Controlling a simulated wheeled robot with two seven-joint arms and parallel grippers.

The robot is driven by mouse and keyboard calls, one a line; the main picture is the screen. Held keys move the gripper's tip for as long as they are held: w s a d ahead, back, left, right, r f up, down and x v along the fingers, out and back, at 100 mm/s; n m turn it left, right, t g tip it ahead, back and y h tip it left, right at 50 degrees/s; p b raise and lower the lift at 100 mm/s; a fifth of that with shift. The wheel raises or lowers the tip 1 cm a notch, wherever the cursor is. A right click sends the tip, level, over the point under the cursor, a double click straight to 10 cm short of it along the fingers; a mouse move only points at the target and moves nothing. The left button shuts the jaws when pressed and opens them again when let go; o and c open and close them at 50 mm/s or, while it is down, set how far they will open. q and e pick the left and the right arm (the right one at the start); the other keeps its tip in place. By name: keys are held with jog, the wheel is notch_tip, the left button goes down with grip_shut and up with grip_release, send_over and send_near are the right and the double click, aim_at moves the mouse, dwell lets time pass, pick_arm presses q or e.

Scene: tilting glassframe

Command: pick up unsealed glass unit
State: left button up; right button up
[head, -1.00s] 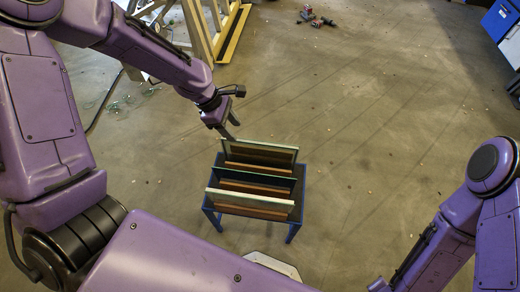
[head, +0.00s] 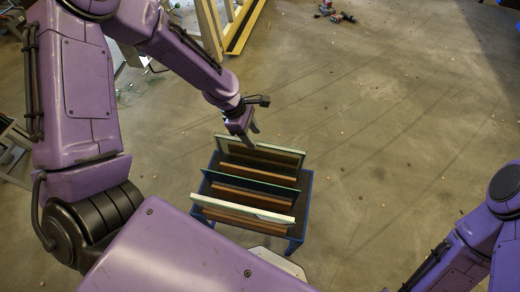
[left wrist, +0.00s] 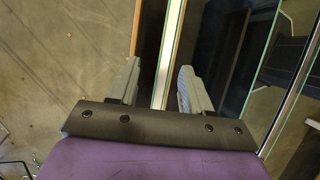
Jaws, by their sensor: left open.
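Three upright panel-like units stand in a blue rack (head: 304,200) in the head view: a rear glass pane (head: 280,155), a middle dark glass pane (head: 262,178) and a front pale-edged pane (head: 240,208). I cannot tell by looks which is the unsealed unit. My left gripper (head: 252,136) is open above the rear pane's top edge. In the left wrist view the left gripper's fingers (left wrist: 158,84) lie on either side of the near pane's pale edge (left wrist: 169,55), with gaps visible. My right gripper is out of view; only its arm shows.
Wooden slats (head: 240,195) separate the panes in the rack. A wood and metal frame (head: 222,25) stands behind to the left. Red tools (head: 333,12) lie on the far floor. Floor to the right of the rack is clear.

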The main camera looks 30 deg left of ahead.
aim_at(258, 143)
pick_arm(q)
jog(key=x, duration=0.4)
jog(key=shift+s+d+f+b, duration=0.2)
jog(key=shift+d+b, duration=0.1)
jog(key=shift+d, duration=0.1)
jog(key=shift+w+d+f, duration=0.1)
jog(key=shift+d+f, duration=0.05)
jog(key=shift+f, duration=0.1)
grip_shut()
jog(key=shift+r, duration=0.1)
dwell(0.6)
